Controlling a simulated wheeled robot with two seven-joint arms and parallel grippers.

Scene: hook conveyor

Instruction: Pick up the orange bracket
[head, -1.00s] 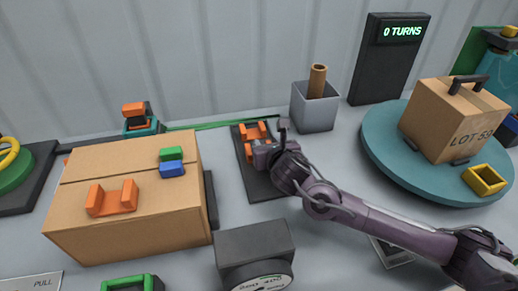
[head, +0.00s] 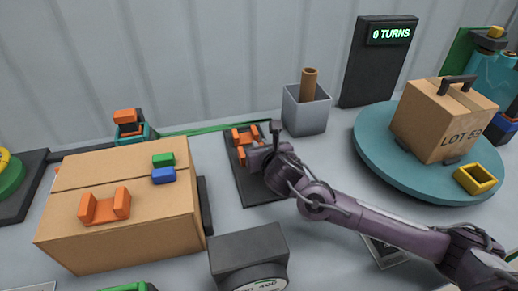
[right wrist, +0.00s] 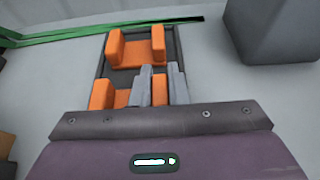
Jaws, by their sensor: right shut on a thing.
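My right gripper (head: 254,157) is at the dark tray (head: 262,192) in the middle of the head view. In the right wrist view its two fingers (right wrist: 160,86) are shut on the near orange bracket (right wrist: 106,95), gripping its right upright. That bracket is partly hidden by the fingers and gripper body and seems still at tray level. A second orange bracket (right wrist: 136,52) lies just beyond it on the same tray, apart from the fingers. Another orange bracket (head: 105,207) sits on the cardboard box at the left. My left gripper is not in view.
The cardboard box (head: 120,240) also bears a green block (head: 163,159) and a blue block (head: 164,175). A grey bin (head: 305,112) stands behind the tray. A teal turntable (head: 380,165) with a handled box (head: 445,120) is at the right. A dark scale-like block (head: 247,250) is in front.

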